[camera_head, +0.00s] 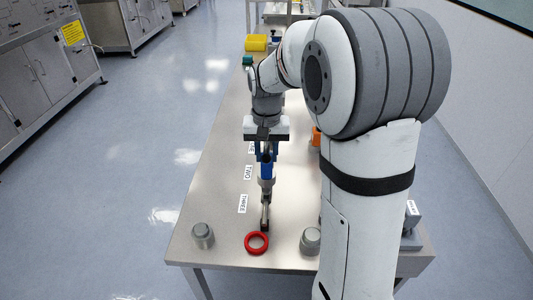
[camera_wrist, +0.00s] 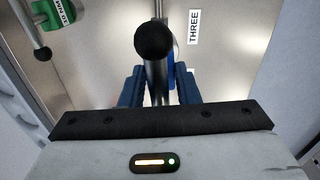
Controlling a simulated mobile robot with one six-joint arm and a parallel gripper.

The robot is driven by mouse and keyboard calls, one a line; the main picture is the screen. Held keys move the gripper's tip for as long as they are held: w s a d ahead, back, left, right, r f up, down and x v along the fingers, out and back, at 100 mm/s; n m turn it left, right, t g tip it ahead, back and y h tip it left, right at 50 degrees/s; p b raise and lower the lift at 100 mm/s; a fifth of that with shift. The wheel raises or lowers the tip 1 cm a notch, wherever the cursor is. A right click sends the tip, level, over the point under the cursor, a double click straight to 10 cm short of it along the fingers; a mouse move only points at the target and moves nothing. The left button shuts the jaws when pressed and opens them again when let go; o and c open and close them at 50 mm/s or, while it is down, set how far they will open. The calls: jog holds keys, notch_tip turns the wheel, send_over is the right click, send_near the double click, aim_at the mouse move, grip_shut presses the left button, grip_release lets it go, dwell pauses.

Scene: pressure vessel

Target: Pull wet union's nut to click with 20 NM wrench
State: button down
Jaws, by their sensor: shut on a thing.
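My gripper (camera_head: 266,153) points down over the metal table, its blue fingers shut on a long grey tool, which I take to be the wrench (camera_head: 265,213). In the wrist view the tool runs between the fingers (camera_wrist: 160,90) and ends in a black ball (camera_wrist: 153,41) close to the camera. In the head view the tool reaches down to near a red ring (camera_head: 257,243) at the table's near end. I cannot tell whether it touches anything. A union or nut is not clearly seen in either view, and my arm hides part of the table.
Grey cylindrical parts stand at the near left (camera_head: 203,235) and near middle (camera_head: 311,240). Labels TWO (camera_head: 248,172) and THREE (camera_head: 243,204) lie on the table. A green labelled block (camera_wrist: 55,12) with another rod is beside me. A yellow cylinder (camera_head: 256,43) is at the far end.

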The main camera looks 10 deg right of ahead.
aim_at(267, 143)
jog(key=shift+r+p, duration=1.2)
jog(key=shift+r, duration=0.8)
